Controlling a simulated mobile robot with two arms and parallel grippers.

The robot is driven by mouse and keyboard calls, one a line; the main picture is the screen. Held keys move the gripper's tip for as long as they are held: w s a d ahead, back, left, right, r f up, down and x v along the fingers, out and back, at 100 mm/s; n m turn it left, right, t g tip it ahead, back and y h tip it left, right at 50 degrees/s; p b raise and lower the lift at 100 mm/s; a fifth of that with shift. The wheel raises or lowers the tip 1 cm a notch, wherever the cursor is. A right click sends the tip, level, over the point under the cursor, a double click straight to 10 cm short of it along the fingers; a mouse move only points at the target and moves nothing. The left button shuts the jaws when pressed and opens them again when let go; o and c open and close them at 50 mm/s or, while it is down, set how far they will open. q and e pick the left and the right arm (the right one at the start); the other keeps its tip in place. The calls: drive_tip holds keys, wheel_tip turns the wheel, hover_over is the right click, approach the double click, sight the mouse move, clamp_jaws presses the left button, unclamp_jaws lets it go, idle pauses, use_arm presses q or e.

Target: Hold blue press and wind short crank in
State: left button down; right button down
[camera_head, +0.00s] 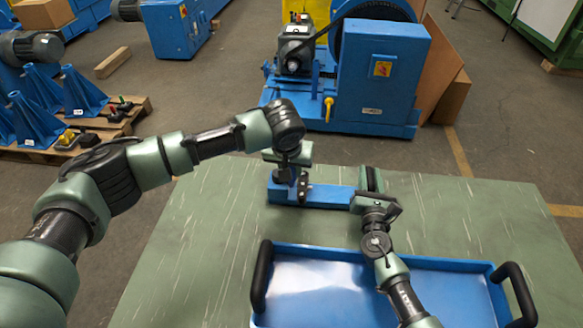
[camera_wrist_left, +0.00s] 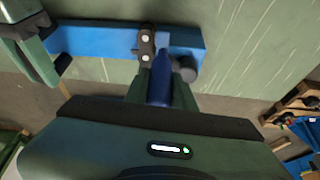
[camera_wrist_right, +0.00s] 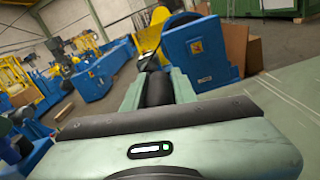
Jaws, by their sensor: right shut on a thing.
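The blue press (camera_head: 325,195) lies on the green table behind the tray, its long base running left to right. A dark bracket with two bolts (camera_wrist_left: 146,45) sits on the base in the left wrist view. My left gripper (camera_head: 290,175) is over the press's left part. Its fingers (camera_wrist_left: 160,95) stand apart on either side of a blue rounded piece (camera_wrist_left: 160,80), perhaps the short crank's handle. A dark round knob (camera_wrist_left: 187,68) is beside it. My right gripper (camera_head: 370,183) is shut at the press's right end; a dark cylinder (camera_wrist_right: 157,88) shows between its fingers.
A blue tray (camera_head: 320,253) with black handles lies at the front of the table (camera_head: 490,215). The table is clear to the left and right. A large blue machine (camera_head: 380,80) and a pallet with blue stands (camera_head: 60,95) are on the floor beyond.

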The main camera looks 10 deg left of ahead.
use_arm(q)
drive_tip(key=shift+s, duration=0.1)
use_arm(e)
drive_tip(key=shift+d, duration=0.1)
use_arm(q)
drive_tip(key=s+a+m+g+h, duration=0.1)
drive_tip(key=a+m+g+h, duration=0.3)
drive_tip(key=m, duration=1.1)
drive_tip(key=shift+a+m, duration=0.3)
drive_tip(key=shift+a, duration=0.9)
drive_tip(key=c, duration=1.2)
unclamp_jaws()
drive_tip(key=shift+s, duration=0.1)
drive_tip(key=shift+o, duration=0.2)
